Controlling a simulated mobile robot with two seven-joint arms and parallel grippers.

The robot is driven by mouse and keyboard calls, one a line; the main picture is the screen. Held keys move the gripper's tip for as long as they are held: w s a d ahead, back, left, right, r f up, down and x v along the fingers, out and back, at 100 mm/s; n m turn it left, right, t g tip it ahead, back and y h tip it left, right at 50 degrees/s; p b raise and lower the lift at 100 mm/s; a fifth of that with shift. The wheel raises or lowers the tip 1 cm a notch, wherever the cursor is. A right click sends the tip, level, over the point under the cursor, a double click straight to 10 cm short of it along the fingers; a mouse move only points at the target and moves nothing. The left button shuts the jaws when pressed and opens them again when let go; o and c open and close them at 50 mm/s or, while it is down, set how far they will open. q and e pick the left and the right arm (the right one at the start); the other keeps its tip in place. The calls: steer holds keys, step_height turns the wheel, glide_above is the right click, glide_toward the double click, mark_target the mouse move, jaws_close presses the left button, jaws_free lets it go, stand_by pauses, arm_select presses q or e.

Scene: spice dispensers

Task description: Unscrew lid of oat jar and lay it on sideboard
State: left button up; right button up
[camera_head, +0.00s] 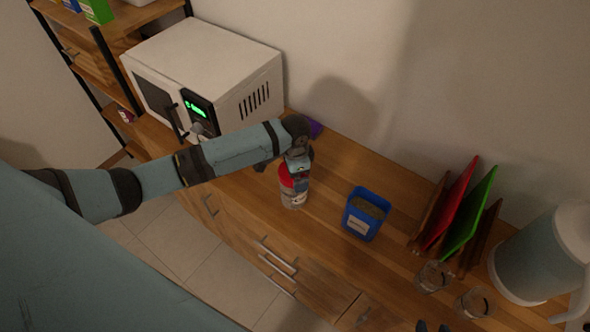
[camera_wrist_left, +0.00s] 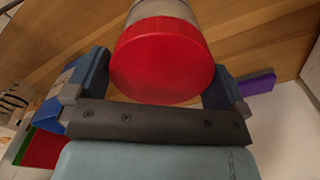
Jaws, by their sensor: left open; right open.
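The oat jar (camera_head: 293,200) stands upright on the wooden sideboard (camera_head: 325,222). Its red lid (camera_head: 287,180) is on top of it, partly covered by my left gripper (camera_head: 297,163). In the left wrist view the red lid (camera_wrist_left: 162,62) lies between the two spread fingers of my left gripper (camera_wrist_left: 155,90). The left gripper is open; whether a finger touches the lid I cannot tell. Two dark tips at the bottom edge of the head view are my right gripper (camera_head: 432,327), open, with the rest out of frame.
A blue container (camera_head: 361,222) stands right of the jar. Farther right are a rack with red (camera_head: 449,204) and green (camera_head: 470,215) boards, glasses (camera_head: 433,277) and a kettle (camera_head: 540,255). A microwave (camera_head: 205,70) stands at the left, a purple item (camera_head: 315,128) behind the jar.

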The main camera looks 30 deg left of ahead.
arm_select(q)
steer(key=m, duration=0.6)
steer(key=shift+s+m, duration=0.1)
steer(key=shift+m, duration=0.3)
steer(key=m, duration=0.7)
steer(key=shift+s, duration=0.1)
steer(key=shift+m, duration=1.2)
steer(key=m, duration=0.4)
steer(key=shift+a, duration=0.1)
steer(key=m, duration=0.5)
steer(key=shift+s, duration=0.1)
steer(key=shift+c, duration=0.5)
